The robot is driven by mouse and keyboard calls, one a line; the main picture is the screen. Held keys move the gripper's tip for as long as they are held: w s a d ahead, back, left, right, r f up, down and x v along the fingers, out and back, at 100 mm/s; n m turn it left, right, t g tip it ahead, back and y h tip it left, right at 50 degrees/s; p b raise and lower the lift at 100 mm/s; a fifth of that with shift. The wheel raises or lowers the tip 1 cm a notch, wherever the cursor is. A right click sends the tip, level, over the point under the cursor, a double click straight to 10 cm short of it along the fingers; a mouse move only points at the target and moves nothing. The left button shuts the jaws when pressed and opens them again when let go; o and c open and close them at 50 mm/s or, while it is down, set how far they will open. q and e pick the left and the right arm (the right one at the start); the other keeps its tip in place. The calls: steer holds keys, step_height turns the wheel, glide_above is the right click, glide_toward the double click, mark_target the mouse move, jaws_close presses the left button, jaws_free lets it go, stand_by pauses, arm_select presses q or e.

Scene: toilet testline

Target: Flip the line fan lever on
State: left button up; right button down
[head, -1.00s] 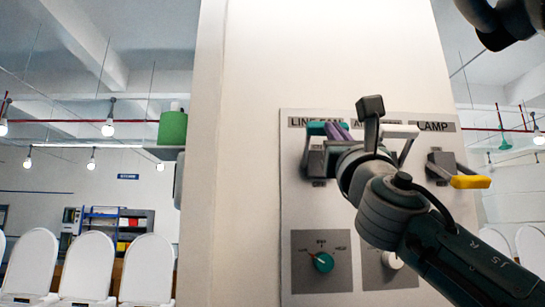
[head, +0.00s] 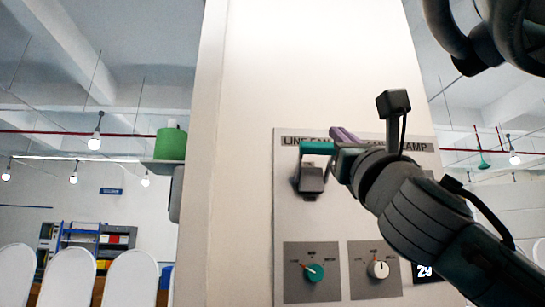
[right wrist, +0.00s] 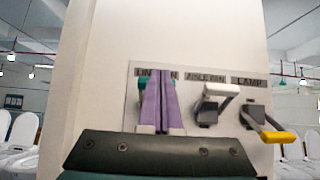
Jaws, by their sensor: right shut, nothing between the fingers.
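The line fan lever has a teal handle (head: 316,148) and a dark grey base (head: 311,181), under the LINE FAN label on the wall panel. Its handle is raised above the base. My right gripper (head: 342,135), with purple fingers, is shut and empty at the right end of this handle. In the right wrist view the shut fingers (right wrist: 158,103) stand in front of the lever, and teal bits of the handle (right wrist: 142,83) show beside them. Whether they touch cannot be told. My left gripper is not in view.
In the right wrist view, a white-handled lever (right wrist: 220,90) is raised and the yellow-handled lamp lever (right wrist: 279,137) is lowered. Below are a teal knob (head: 314,272) and a white knob (head: 378,269). A green cylinder (head: 171,143) is left of the pillar.

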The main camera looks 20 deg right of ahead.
steer(key=shift+s+a+r, duration=0.15)
steer(key=shift+s+r, duration=0.05)
steer(key=shift+s, duration=0.4)
steer(key=shift+s+a+r, duration=0.1)
steer(key=shift+s+r, duration=0.1)
steer(key=shift+s, duration=0.35)
steer(key=shift+s+a+r, duration=0.15)
steer(key=shift+s+r, duration=0.05)
steer(key=shift+s, duration=0.4)
steer(key=s+f+m+g+y+p, duration=0.1)
steer(key=s+f+m+g+p, duration=0.1)
steer(key=f+m+g, duration=0.9)
steer(key=s+f+m+g+y+p, duration=0.15)
steer(key=f+m, duration=0.55)
steer(key=f, duration=0.9)
steer(key=s+a+f+m+g+y+p, duration=0.1)
steer(key=s+a+f+m+g+p, duration=0.1)
steer(key=s+f+m, duration=0.4)
steer(key=s+a+f+m+g+y+p, duration=0.1)
steer(key=s+a+f+m+g, duration=0.3)
steer(key=s, duration=1.2)
step_height(320, 180, down, 6)
steer(key=m+g+y, duration=0.1)
steer(key=m+g, duration=0.2)
steer(key=shift+s+r+p, duration=0.15)
steer(key=shift+s+p, duration=0.05)
steer(key=shift+p, duration=0.15)
steer(key=shift+g+y, duration=0.25)
